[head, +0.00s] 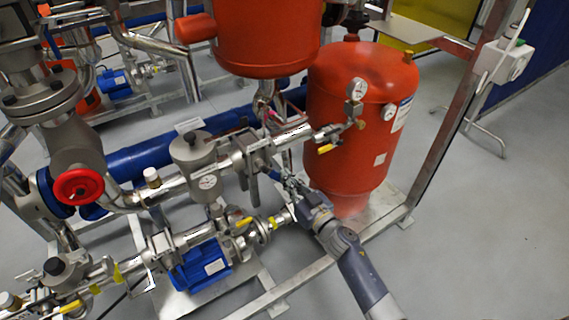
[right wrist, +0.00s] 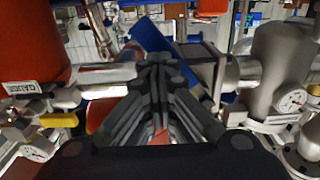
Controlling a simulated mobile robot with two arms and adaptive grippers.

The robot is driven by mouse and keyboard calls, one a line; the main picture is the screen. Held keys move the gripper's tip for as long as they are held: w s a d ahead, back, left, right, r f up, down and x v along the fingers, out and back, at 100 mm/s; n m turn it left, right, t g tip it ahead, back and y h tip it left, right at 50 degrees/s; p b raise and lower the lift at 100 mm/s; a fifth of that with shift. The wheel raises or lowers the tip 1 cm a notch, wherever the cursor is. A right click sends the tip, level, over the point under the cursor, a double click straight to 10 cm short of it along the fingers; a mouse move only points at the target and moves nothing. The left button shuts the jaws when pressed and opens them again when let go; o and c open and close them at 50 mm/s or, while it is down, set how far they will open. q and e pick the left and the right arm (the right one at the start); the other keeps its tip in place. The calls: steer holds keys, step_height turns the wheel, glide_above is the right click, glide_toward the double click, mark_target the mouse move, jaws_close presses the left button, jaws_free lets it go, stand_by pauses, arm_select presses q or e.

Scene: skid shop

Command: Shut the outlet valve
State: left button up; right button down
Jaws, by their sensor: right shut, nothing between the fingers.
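My right gripper (head: 286,181) reaches in from the lower right, beside the upper pipe run and in front of the red tank. Its fingers are together and empty; they also fill the middle of the right wrist view (right wrist: 158,75). A yellow valve lever (head: 325,149) sits on the upper pipe just above the gripper, apart from it; a yellow lever also shows at left in the right wrist view (right wrist: 58,120). Other yellow levers (head: 243,222) sit on the lower pipes, and a red handwheel (head: 78,186) is at left. I cannot tell which one is the outlet valve. My left gripper is not in view.
The red tank (head: 350,110) with gauges (head: 357,88) stands behind my arm. A grey canister (head: 196,160) with a dial is left of the gripper. A blue pump (head: 201,265) lies below. A steel frame post (head: 445,130) rises at right; floor beyond is clear.

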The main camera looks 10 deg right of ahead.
steer(key=shift+s+a+f+b, duration=0.2)
steer(key=shift+a+f+b, duration=0.4)
steer(key=shift+a+f, duration=0.25)
steer(key=shift+a, duration=0.1)
steer(key=shift+a+f, duration=0.1)
steer(key=shift+s+a+f+b, duration=0.15)
steer(key=shift+s+a+f, duration=0.1)
steer(key=shift+a, duration=0.35)
steer(key=shift+s+a+f+b, duration=0.1)
steer(key=shift+s+a+b, duration=0.1)
steer(key=shift+a, duration=0.5)
